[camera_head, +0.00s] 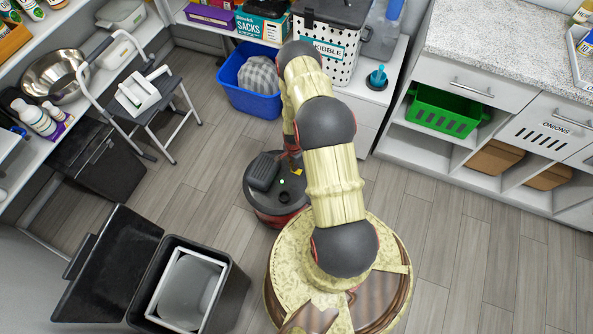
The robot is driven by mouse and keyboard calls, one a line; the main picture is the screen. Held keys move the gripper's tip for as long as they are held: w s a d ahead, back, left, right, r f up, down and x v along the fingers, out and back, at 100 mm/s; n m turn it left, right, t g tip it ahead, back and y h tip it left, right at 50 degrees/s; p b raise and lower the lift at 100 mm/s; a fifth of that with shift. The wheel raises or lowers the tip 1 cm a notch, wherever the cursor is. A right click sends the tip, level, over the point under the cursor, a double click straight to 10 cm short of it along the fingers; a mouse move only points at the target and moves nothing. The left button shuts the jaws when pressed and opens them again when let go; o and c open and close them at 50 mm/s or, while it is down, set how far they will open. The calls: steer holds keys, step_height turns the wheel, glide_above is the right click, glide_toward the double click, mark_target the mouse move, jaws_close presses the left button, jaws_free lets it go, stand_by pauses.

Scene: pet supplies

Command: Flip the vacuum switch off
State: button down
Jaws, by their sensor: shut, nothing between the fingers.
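The vacuum (262,204) is a round black canister with red sides, standing on the floor just beyond my base. A raised black handle is on its top at the left. A small pale green dot and a dark round part show on the lid; I cannot tell which part is the switch or how it is set. My arm reaches up and over, and its far end comes down at the vacuum's back right edge. My gripper (294,160) is small and partly hidden behind my arm there, shut and empty, close to the lid. Whether it touches the vacuum cannot be seen.
A blue bin (252,97) with grey cloth stands behind the vacuum. A step stool (150,97) is at upper left, and an open black trash bin (215,303) is at lower left. A counter (500,50) with a green crate (440,112) is right. Floor is clear left and right.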

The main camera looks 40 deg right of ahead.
steer(key=shift+r+p, duration=2.1)
steer(key=shift+r, duration=1.35)
